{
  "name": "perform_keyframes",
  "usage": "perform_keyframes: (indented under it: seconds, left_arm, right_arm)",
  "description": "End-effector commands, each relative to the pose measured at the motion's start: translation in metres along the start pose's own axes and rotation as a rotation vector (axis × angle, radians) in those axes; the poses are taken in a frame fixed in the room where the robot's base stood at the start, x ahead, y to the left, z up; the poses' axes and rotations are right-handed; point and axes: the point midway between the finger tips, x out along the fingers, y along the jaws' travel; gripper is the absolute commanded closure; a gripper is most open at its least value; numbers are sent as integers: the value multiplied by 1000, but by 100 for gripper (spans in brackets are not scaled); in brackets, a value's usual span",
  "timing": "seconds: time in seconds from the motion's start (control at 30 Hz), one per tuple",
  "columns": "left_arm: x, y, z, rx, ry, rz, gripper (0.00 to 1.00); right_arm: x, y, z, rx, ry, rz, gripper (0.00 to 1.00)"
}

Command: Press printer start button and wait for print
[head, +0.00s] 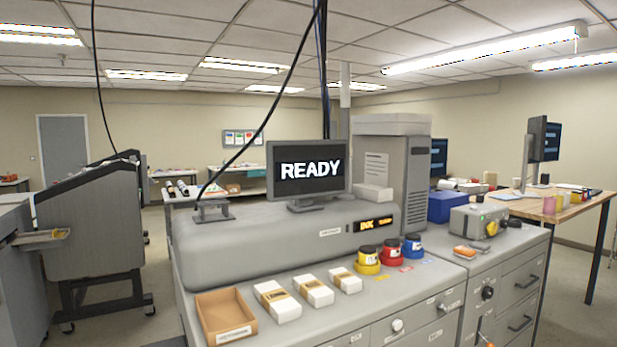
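A long grey printer (260,240) sits on a grey cabinet (330,322) in the middle of the head view. A monitor (308,172) on top of it reads READY in white letters. A small lit orange display (373,224) is on its front face. I cannot pick out a start button for certain. Neither of my grippers shows in this view.
A tan open tray (225,316), several white banded packs (277,301) and ink jars in yellow (367,261), red (391,253) and blue (413,247) line the cabinet's front. A wooden table (548,207) stands right. Cables hang from the ceiling.

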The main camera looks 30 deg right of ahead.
Motion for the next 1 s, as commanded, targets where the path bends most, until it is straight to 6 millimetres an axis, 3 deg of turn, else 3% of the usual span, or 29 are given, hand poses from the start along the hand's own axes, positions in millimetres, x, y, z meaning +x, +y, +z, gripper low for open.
perform_keyframes:
  seconds: [0.03,0.17,1.0]
  left_arm:
    - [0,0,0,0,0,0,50]
    - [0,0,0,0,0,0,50]
    - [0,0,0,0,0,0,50]
  right_arm:
    - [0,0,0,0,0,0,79]
    - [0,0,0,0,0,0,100]
    - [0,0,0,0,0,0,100]
